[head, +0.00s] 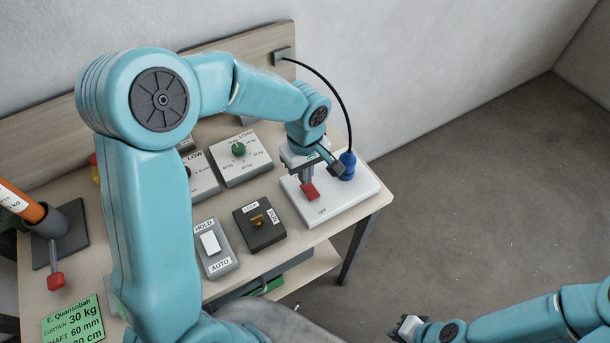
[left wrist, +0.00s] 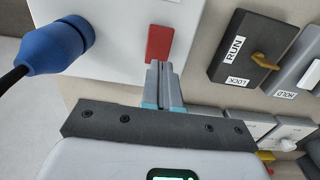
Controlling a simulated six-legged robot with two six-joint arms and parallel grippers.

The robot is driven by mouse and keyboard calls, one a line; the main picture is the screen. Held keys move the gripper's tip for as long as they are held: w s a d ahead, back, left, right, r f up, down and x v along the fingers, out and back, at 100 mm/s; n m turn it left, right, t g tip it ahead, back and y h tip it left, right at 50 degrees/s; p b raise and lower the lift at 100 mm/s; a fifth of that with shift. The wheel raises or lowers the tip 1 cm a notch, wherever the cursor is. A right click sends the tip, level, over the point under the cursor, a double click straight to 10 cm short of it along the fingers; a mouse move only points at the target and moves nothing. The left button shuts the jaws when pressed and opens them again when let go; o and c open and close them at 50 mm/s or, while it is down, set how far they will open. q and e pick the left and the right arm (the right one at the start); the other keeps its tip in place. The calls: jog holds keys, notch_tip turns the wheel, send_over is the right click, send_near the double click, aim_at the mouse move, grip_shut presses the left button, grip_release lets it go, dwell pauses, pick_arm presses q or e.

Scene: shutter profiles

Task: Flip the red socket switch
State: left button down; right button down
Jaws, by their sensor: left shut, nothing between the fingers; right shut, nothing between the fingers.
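The red socket switch (head: 310,191) is on a white socket panel (head: 345,203) at the right end of the table. It also shows in the left wrist view (left wrist: 159,44), just beyond my fingertips. A blue plug (head: 347,166) with a black cable sits in the same panel, behind the switch. My left gripper (head: 307,182) is shut and empty, with its fingertips at the red switch; I cannot tell whether they touch it. My right gripper (head: 408,327) is shut and empty at the bottom, off the table and away from the panel.
A black RUN/LOCK key switch (head: 259,224) and a grey HOLD/AUTO switch box (head: 213,247) are left of the panel. A LOAD dial box (head: 241,158) is behind them. A green label (head: 72,320) and an orange tube (head: 22,203) are at the far left. Floor is clear at right.

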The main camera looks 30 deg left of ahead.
pick_arm(q)
jog(key=shift+s+f, duration=0.15)
jog(key=shift+f, duration=0.9)
